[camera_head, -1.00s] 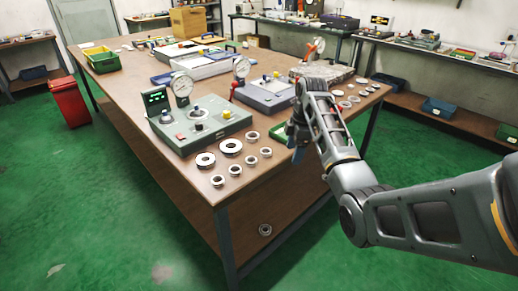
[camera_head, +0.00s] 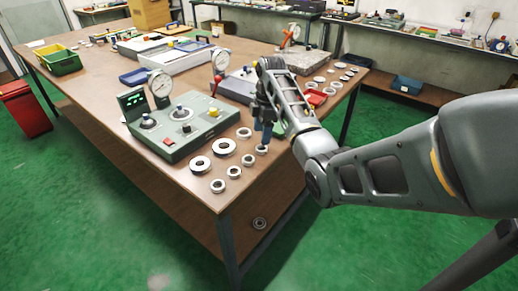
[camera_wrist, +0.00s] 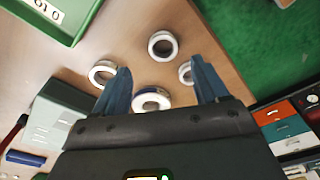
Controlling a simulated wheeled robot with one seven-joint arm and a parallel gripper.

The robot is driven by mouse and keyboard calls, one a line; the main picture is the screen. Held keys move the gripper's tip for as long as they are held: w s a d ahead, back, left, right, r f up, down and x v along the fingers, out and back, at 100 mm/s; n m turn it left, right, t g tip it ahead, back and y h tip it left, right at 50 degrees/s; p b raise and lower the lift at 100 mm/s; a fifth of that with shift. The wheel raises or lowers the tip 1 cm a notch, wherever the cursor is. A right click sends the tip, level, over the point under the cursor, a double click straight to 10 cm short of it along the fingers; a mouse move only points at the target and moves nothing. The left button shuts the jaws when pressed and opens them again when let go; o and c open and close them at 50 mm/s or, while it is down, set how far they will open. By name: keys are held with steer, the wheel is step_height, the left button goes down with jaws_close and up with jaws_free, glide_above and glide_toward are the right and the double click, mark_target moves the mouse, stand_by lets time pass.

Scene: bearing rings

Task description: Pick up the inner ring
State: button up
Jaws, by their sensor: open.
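My gripper (camera_head: 262,140) is open and points down over the front right part of the table. In the wrist view, its two blue fingers (camera_wrist: 163,82) are spread and empty. Small pale metal rings lie flat on the table around them: one ring (camera_wrist: 151,99) low between the fingers, one ring (camera_wrist: 102,73) by the left finger, one ring (camera_wrist: 186,73) by the right fingertip, and one ring (camera_wrist: 163,45) beyond. In the head view, a small ring (camera_head: 262,150) lies just below the fingertips. I cannot tell which is the inner ring.
Two larger dark-centred rings (camera_head: 200,165) and several small rings (camera_head: 233,171) lie left of my gripper. A green gauge device (camera_head: 180,128) stands behind them. The table's edge is close on the right.

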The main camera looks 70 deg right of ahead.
steer(key=shift+s+a+f+p, duration=0.15)
steer(key=shift+f+p, duration=0.1)
steer(key=shift+f, duration=1.1)
steer(key=shift+a+f+p, duration=0.1)
steer(key=shift+f+p, duration=0.1)
steer(key=shift+f, duration=1.15)
steer(key=c, duration=1.2)
